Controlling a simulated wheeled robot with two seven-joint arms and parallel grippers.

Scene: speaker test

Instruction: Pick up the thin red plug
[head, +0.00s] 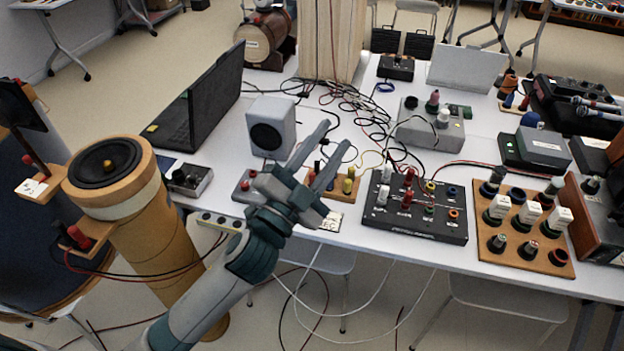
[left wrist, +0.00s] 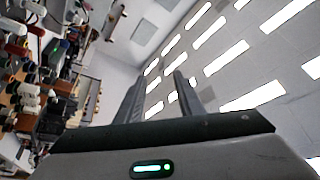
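Thin red plugs (head: 407,197) stand upright among white ones on the black socket box (head: 425,225) near the table's front edge, in the head view. I cannot tell which one the task means. My left gripper (head: 336,134) is open, with its two fingers apart and pointing up and to the right, left of that box. It appears above the table's front part. In the left wrist view its fingers (left wrist: 157,92) are apart with nothing between them, and the ceiling lies beyond. My right gripper is not in view.
A small grey speaker (head: 270,127) and an open laptop (head: 205,95) stand behind the left gripper. Tangled cables (head: 365,110) cover the table's middle. A tall wooden speaker tube (head: 150,225) stands at left.

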